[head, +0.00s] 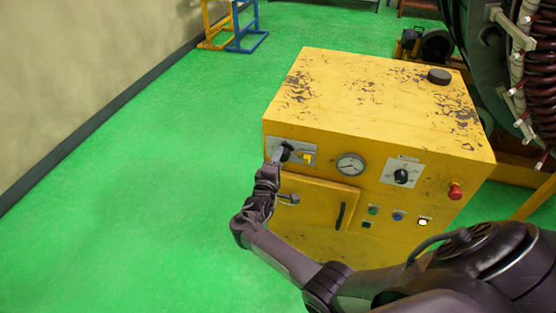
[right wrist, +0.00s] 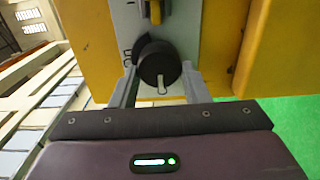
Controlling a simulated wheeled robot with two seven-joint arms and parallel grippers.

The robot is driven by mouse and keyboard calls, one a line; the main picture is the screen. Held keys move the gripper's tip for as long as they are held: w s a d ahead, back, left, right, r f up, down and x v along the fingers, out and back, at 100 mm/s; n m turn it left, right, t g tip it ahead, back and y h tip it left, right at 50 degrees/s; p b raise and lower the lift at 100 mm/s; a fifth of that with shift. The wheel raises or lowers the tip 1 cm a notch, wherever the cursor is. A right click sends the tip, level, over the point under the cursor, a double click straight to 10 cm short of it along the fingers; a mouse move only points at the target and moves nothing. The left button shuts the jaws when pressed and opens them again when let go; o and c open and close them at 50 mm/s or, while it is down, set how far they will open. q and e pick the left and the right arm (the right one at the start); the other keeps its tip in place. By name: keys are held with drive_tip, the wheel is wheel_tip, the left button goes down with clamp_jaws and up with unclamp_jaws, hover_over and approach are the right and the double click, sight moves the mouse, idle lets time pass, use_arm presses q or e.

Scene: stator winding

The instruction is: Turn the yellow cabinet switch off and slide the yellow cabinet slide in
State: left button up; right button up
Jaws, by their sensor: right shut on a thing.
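The yellow cabinet (head: 370,95) stands on the floor. At the front's upper left is a grey plate with a black round switch knob and, to its right, a small yellow slide (head: 308,157). My right gripper (head: 280,159) is at the knob and hides much of it in the head view. In the right wrist view, the fingers hold the black switch knob (right wrist: 159,63) from both sides, its white mark pointing down in the picture. The yellow slide (right wrist: 155,12) sits just above it, cut off by the frame edge. My left gripper is out of view.
The cabinet front also has a gauge (head: 350,164), another black knob (head: 401,177), a red button (head: 455,191) and a door with a handle (head: 340,215). A large coil machine (head: 520,60) stands at the right. Green floor at the left is clear up to the wall.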

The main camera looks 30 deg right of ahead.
drive_tip(key=shift+d+r, duration=0.15)
drive_tip(key=shift+d, duration=0.05)
drive_tip(key=o, duration=0.7)
drive_tip(key=shift+o, duration=1.3)
drive_tip(key=shift+d, duration=0.1)
drive_tip(key=v, duration=0.8)
drive_tip(key=shift+b, duration=0.4)
drive_tip(key=shift+f, duration=0.25)
